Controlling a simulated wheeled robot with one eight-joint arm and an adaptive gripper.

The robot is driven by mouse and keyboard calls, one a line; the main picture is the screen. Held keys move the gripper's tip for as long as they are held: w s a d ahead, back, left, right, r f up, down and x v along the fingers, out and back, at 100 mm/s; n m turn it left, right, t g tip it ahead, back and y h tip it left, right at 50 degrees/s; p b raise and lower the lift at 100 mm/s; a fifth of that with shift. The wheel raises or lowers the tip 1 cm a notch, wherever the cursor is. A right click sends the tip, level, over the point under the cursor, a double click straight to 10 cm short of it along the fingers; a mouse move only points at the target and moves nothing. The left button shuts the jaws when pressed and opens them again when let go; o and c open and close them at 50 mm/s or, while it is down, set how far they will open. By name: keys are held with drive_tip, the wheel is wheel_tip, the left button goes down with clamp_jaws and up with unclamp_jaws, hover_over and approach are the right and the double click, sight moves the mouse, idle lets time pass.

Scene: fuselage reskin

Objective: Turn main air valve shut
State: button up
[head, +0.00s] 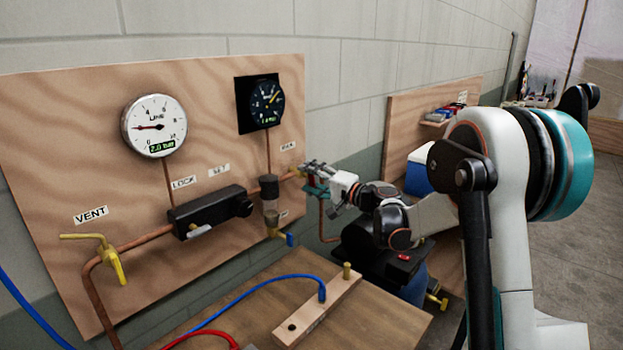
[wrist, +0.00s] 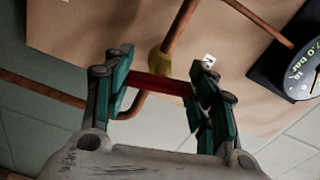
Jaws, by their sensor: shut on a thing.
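The main air valve shows in the wrist view as a brass body (wrist: 160,62) on the copper pipe with a red lever handle (wrist: 158,87) lying across the picture. My gripper (wrist: 163,82) has its two green-padded fingers at either end of the red handle and is shut on it. In the head view my gripper (head: 312,176) is at the right edge of the wooden panel, where the pipe ends. There the fingers hide most of the valve, and the handle's angle to the pipe is hard to judge.
The panel (head: 60,150) carries a line gauge (head: 154,126) reading about 2.0 bar, a dark dial (head: 266,103), a black regulator block (head: 210,212) and a yellow vent valve (head: 108,258). A workbench (head: 370,318) with blue and red hoses stands below.

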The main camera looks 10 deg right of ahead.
drive_tip(key=shift+m, duration=1.2)
drive_tip(key=o, duration=1.1)
drive_tip(key=shift+d, duration=0.15)
drive_tip(key=v, duration=1.1)
drive_tip(key=shift+s+d, duration=0.15)
drive_tip(key=shift+s, duration=0.25)
